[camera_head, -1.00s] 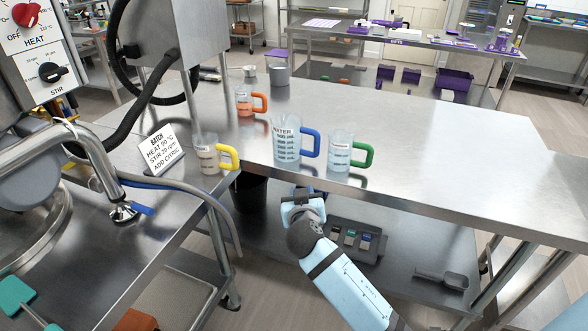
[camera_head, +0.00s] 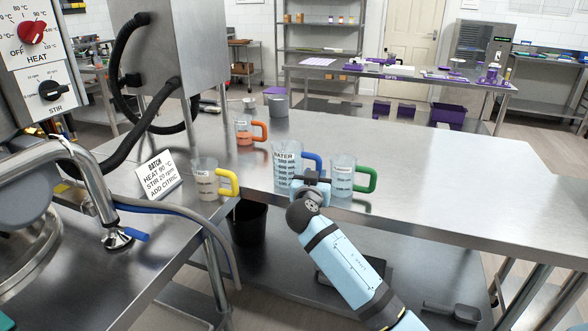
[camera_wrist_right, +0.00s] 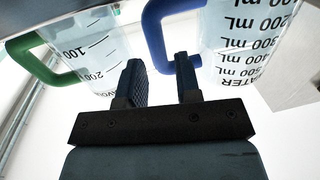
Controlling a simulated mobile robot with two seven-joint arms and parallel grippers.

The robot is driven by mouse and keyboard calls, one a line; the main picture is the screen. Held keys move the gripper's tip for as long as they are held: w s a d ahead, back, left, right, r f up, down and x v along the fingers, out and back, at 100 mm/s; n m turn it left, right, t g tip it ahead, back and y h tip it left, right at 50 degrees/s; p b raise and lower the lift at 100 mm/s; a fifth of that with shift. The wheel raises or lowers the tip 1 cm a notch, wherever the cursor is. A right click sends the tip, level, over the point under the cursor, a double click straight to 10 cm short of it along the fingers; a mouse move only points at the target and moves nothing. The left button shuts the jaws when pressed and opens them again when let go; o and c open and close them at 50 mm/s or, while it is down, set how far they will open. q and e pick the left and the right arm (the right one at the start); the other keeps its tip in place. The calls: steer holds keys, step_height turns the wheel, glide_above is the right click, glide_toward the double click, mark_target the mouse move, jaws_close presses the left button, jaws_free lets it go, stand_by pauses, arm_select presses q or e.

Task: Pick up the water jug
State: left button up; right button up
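The water jug (camera_head: 285,165) is clear with printed "WATER" and volume marks and a blue handle (camera_head: 314,158). It stands upright on the steel table, and it also shows upside down in the right wrist view (camera_wrist_right: 243,40). My right gripper (camera_head: 312,182) is at the table's front edge, just in front of the handle, and hides its lower part. In the wrist view its two fingers (camera_wrist_right: 158,62) are apart and empty, with the blue handle just beyond the fingertips. I cannot tell whether they touch it. My left gripper is not in view.
A green-handled jug (camera_head: 342,175) stands close to the right of the water jug. A yellow-handled jug (camera_head: 204,182) is to the left and an orange-handled jug (camera_head: 243,130) behind. A batch sign (camera_head: 158,174) stands at the left. The table's right side (camera_head: 450,170) is clear.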

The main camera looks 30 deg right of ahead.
mark_target(319, 169)
steer(key=x, duration=0.4)
steer(key=shift+w+d+f, duration=0.1)
steer(key=shift+d+f, duration=0.05)
steer(key=shift+d, duration=0.15)
steer(key=shift+c, duration=0.2)
jaws_close()
step_height(319, 169, up, 20)
steer(key=p, duration=0.2)
stand_by(0.3)
